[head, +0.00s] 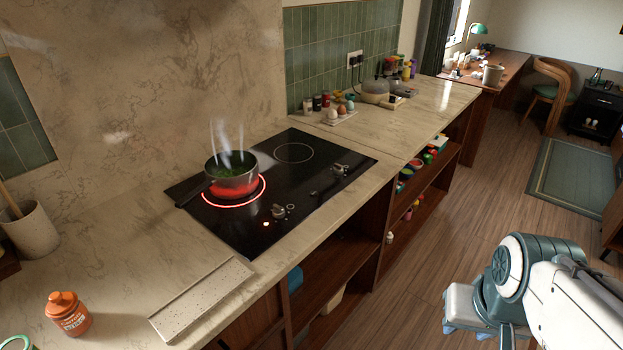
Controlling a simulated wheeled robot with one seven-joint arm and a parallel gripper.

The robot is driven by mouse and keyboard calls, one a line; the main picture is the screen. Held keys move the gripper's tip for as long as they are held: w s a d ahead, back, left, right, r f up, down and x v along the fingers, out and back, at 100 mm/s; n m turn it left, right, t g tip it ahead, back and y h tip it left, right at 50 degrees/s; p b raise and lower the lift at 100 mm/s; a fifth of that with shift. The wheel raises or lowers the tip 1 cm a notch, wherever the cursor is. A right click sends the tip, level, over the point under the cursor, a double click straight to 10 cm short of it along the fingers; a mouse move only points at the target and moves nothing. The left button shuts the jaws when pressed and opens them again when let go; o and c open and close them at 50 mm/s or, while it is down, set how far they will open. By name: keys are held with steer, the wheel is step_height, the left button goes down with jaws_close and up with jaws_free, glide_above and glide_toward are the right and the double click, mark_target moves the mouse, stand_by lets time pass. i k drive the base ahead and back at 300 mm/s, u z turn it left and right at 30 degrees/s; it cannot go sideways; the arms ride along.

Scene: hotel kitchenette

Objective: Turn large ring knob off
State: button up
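The black glass cooktop (250,228) is set into the marble counter. Its large ring (234,204) glows red. A dark steaming pot (231,178) with green contents stands on that ring. A knob (279,211) stands on the cooktop's front part near the glowing ring, with a small orange light lit beside it. Another knob (338,169) stands farther right, near the smaller unlit ring (293,152). The knobs' exact angles are too small to read. My arm shows at the lower right, over the floor and well apart from the cooktop. My gripper's fingers are not visible.
An orange jar (67,313), a speckled board (201,298) and a utensil crock (29,230) are on the near left counter. Jars and eggs (340,108) stand behind the cooktop. Open shelves (345,262) lie below the counter. The wood floor (440,240) is clear.

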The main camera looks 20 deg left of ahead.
mark_target(278, 212)
steer(key=u, duration=0.4)
steer(key=i, duration=0.85)
steer(key=u, duration=0.6)
